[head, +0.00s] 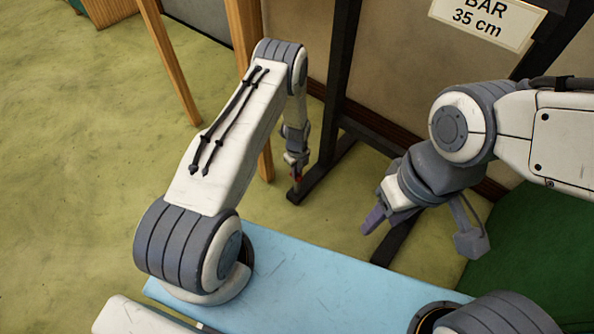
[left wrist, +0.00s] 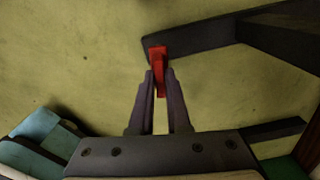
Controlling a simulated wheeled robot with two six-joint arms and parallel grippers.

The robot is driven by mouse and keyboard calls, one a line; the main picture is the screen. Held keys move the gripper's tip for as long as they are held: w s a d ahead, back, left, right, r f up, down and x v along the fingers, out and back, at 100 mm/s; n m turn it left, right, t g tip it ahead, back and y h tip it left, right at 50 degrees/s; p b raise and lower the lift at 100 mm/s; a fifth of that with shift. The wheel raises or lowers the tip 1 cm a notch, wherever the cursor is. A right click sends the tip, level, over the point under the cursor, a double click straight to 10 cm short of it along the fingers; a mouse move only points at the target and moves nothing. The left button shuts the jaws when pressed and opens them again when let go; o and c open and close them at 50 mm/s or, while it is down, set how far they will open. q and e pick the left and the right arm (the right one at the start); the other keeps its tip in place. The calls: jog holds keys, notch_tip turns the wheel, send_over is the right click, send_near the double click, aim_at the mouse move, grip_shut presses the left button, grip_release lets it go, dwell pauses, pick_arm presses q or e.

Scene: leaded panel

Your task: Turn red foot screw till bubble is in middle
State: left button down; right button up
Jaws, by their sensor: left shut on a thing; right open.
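The red foot screw (left wrist: 158,58) shows in the left wrist view as a narrow red piece at the end of a dark foot bar (left wrist: 205,36). My left gripper (left wrist: 159,76) has its two fingertips closed on the sides of the red piece. In the head view my left gripper (head: 295,166) hangs low at the end of the dark foot bar (head: 322,172), with a small speck of red below it. My right gripper (head: 375,218) is open and empty, well to the right of the screw. No bubble or level shows in either view.
A dark upright post (head: 341,60) rises from the foot bar. Wooden legs (head: 172,65) stand at the left. A sign (head: 487,20) reading "BAR 35 cm" is at top right. Green floor (head: 80,190) lies open at the left.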

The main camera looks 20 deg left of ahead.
dwell(0.4)
pick_arm(q)
jog(key=c, duration=0.9)
grip_release()
notch_tip(320, 180, up, 10)
jog(key=p, duration=0.4)
jog(key=shift+r, duration=0.25)
